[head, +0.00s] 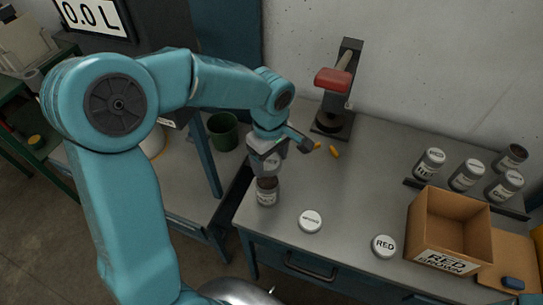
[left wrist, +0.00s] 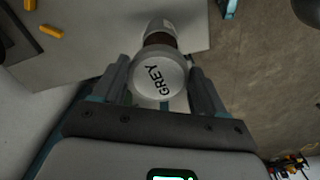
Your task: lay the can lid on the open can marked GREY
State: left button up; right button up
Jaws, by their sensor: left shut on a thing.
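My left gripper (head: 266,158) is shut on a round pale can lid (left wrist: 160,77), whose face reads GREY in the left wrist view. The lid sits between the two fingers of the left gripper (left wrist: 163,85). Just beneath the gripper, near the bench's left edge, stands an open can (head: 267,191) with a dark brown upper part and a white label. Its label is too small to read. The can shows behind the lid in the left wrist view (left wrist: 163,38). I cannot tell whether lid and can touch. My right gripper is not in view.
Two loose lids, one with unclear lettering (head: 311,221) and one marked RED (head: 384,245), lie on the bench (head: 345,200). A red-handled press (head: 333,82) stands at the back.

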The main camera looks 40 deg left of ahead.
aim_at(269, 183)
pick_arm(q)
jog(key=shift+s+a+f+b, duration=0.15)
jog(key=shift+s+f+b, duration=0.15)
jog(key=shift+f+b, duration=0.1)
jog(key=shift+w+f+b, duration=0.25)
jog(key=shift+f+b, duration=0.75)
jog(key=shift+f, duration=0.1)
jog(key=shift+s+f+b, duration=0.2)
jog(key=shift+f+b, duration=0.5)
jog(key=shift+w+f+b, duration=0.2)
jog(key=shift+f+b, duration=0.65)
jog(key=shift+f, duration=0.15)
jog(key=shift+s+f, duration=0.1)
jog(key=o, duration=1.1)
